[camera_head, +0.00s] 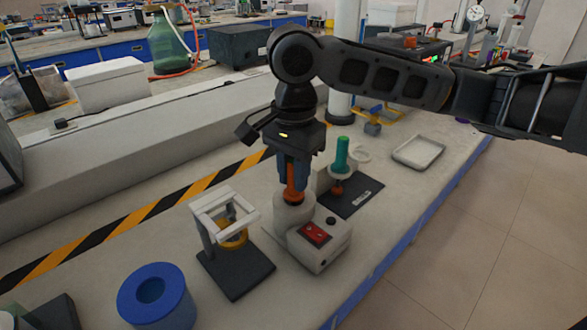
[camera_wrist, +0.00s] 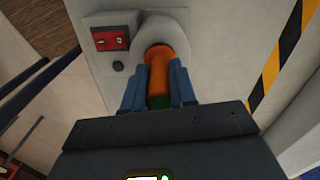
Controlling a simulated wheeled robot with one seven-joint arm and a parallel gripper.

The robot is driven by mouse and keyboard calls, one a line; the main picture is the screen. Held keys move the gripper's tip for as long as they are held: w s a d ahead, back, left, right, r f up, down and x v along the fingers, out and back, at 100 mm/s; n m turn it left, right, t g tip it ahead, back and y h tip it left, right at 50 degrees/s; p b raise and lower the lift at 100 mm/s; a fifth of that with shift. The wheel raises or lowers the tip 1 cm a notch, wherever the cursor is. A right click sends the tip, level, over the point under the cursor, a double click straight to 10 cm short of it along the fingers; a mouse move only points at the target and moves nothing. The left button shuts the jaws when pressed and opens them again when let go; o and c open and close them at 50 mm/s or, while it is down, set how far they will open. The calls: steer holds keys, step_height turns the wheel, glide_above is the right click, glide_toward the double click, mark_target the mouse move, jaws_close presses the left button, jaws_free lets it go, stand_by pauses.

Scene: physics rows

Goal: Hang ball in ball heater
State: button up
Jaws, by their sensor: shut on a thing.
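The ball heater (camera_head: 325,252) is a white box with a red switch and a round white cylinder at its back left. My gripper (camera_head: 293,184) points down over this cylinder. Its blue fingers are shut on an orange handle (camera_head: 293,196), whose wide lower end sits at the cylinder's top opening. The wrist view shows the handle (camera_wrist: 158,60) between the fingers (camera_wrist: 158,85), with a green end near the palm. The ball itself is not visible; whether it is inside the cylinder I cannot tell. The heater also shows in the wrist view (camera_wrist: 100,20).
A stand with a white frame and brass ring (camera_head: 235,240) is left of the heater. A blue ring-shaped block (camera_head: 150,308) is front left. Behind right, a green-handled piece (camera_head: 342,155) stands by a dark plate (camera_head: 355,200). A white tray (camera_head: 418,163) lies farther right.

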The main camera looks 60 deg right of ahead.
steer(key=shift+f, duration=0.2)
steer(key=o, duration=1)
steer(key=shift+o, duration=0.4)
steer(key=o, duration=0.3)
steer(key=shift+r, duration=0.1)
step_height(320, 180, up, 7)
steer(key=p, duration=0.7)
steer(key=shift+p, duration=0.35)
